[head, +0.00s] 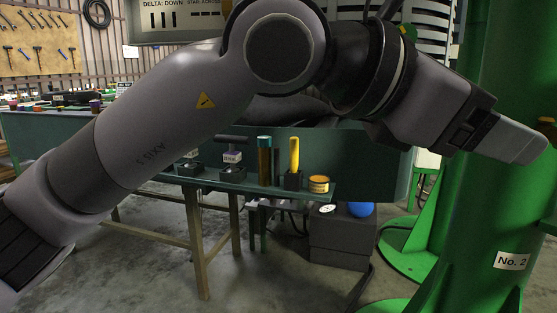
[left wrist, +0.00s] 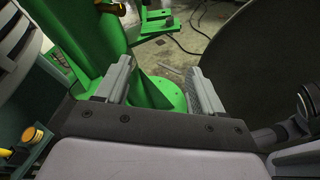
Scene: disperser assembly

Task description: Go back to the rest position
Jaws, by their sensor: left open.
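My left arm comes in from the left and spans the upper part of the head view. My left gripper (head: 530,146) is at the right, in front of a thick green column (head: 490,215). I see its fingers from the side there. In the left wrist view my left gripper (left wrist: 162,82) is open, with its two fingers wide apart and nothing between them. The green column (left wrist: 85,45) and its base flange show behind the fingers. My right gripper is not in view.
A green bench (head: 365,165) stands behind my arm. Floor at front is clear.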

